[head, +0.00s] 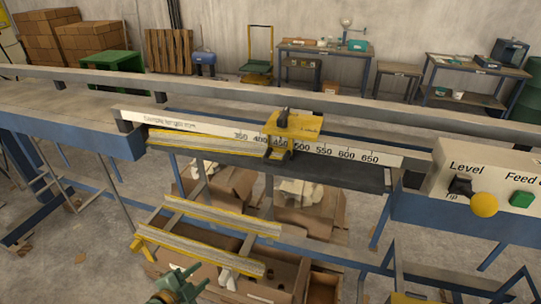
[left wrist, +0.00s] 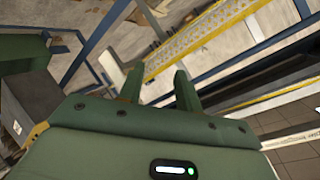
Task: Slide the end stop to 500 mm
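The end stop (head: 298,125) is a yellow block with a dark knob on top. It sits on the white length scale (head: 350,153) in the head view. Its lower part covers the scale around the 450 mark, left of the 500 mark. My left gripper (head: 180,276) is green and low in the head view, below and left of the end stop and well apart from it. In the left wrist view my left gripper (left wrist: 158,84) has its two fingers apart with nothing between them. My right gripper is in neither view.
A control panel with a black switch (head: 460,187), yellow knob (head: 484,204) and green button (head: 522,199) stands at right. A long grey rail (head: 210,87) runs behind the scale. Yellow-edged racks (head: 200,250) and cardboard boxes lie below, near my left gripper.

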